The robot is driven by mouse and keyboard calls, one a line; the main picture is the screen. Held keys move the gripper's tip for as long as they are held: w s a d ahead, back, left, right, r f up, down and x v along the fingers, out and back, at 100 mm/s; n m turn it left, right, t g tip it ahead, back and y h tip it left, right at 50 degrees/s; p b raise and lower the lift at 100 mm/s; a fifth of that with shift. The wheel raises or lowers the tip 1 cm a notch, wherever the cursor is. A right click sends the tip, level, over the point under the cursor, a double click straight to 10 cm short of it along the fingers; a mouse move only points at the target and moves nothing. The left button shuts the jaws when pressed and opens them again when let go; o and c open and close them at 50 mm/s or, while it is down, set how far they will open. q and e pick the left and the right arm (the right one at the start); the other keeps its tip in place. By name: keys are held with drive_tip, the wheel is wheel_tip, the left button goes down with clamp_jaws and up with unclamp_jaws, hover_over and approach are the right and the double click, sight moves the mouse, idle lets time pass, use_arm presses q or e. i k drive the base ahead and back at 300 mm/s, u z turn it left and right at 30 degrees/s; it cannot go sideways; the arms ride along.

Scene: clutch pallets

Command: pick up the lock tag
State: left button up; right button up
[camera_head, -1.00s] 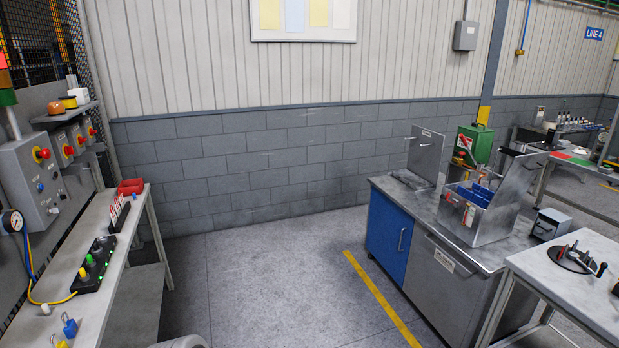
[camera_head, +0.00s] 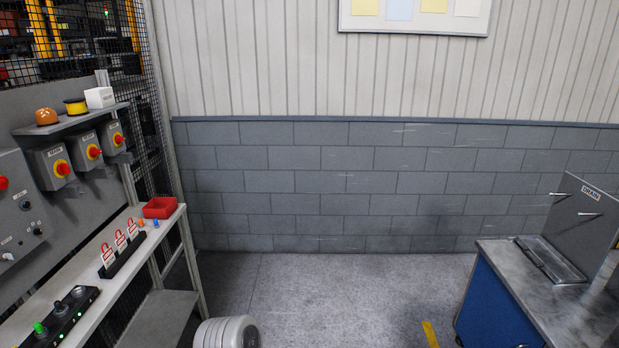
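Several red-and-white lock tags (camera_head: 120,240) stand upright in a black rack on the narrow bench at the left. The tag nearest me (camera_head: 107,254) and the farthest one (camera_head: 132,228) stand in the same row. The black rack (camera_head: 124,256) sits near the middle of the bench. A rounded grey-white part of my own body (camera_head: 227,332) shows at the bottom edge. I see no fingers of either gripper.
The bench (camera_head: 96,284) also holds a red bin (camera_head: 160,207) at its far end and a black button box (camera_head: 62,322) nearer me. Switch boxes and a shelf (camera_head: 70,118) stand above it. Open floor (camera_head: 330,295) lies between bench and blue cabinet (camera_head: 495,308).

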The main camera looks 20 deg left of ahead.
sight(121, 244)
drive_tip(key=u, duration=0.7)
drive_tip(key=i, duration=1.55)
drive_tip(key=u, duration=1.25)
